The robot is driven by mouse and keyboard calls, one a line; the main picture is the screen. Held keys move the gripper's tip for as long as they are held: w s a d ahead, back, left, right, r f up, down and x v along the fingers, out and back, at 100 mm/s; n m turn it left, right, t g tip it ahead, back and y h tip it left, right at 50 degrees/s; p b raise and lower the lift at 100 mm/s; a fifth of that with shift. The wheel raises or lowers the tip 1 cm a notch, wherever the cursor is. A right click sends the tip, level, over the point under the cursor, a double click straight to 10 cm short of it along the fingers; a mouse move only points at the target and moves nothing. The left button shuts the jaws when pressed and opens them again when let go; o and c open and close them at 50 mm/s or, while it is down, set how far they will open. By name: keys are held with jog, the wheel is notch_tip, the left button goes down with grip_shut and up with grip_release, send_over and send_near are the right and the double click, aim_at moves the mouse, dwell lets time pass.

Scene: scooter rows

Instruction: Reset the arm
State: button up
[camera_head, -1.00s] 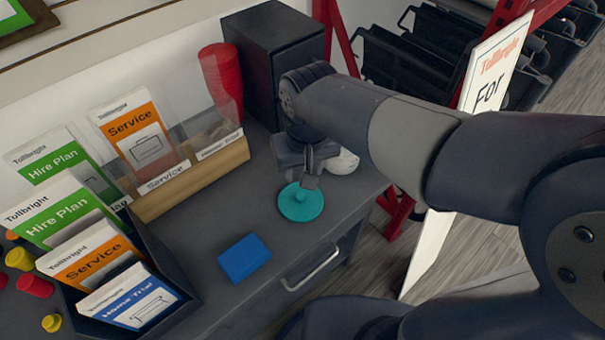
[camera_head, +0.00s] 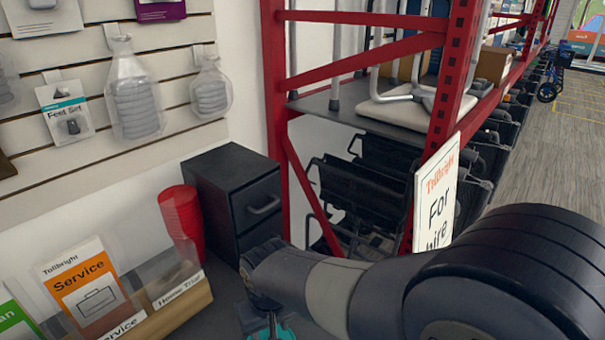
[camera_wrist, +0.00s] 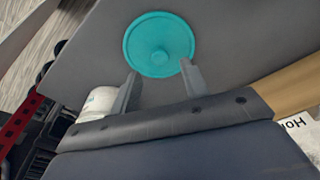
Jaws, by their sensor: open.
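My gripper (camera_wrist: 160,88) is open, its two fingers pointing at a round teal disc (camera_wrist: 158,40) with a small knob in its middle. The disc lies on the grey counter top (camera_wrist: 235,50), and the fingertips reach its near edge in the wrist view. I cannot tell whether they touch it. In the head view my arm stretches across the lower right, and my gripper (camera_head: 272,325) is cut by the bottom edge. Part of the teal disc (camera_head: 288,333) shows beside it.
A card holder (camera_head: 185,300) is at the left. A white roll-like object (camera_wrist: 100,100) lies beside the gripper.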

jog(key=f, duration=0.3)
jog(key=shift+w+a+f+b, duration=0.1)
jog(key=shift+w+f+b, duration=0.1)
jog(key=shift+f+b, duration=0.15)
jog(key=shift+w, duration=0.1)
jog(key=shift+r+p, duration=0.5)
jog(key=shift+r, duration=1.15)
jog(key=shift+f, duration=0.15)
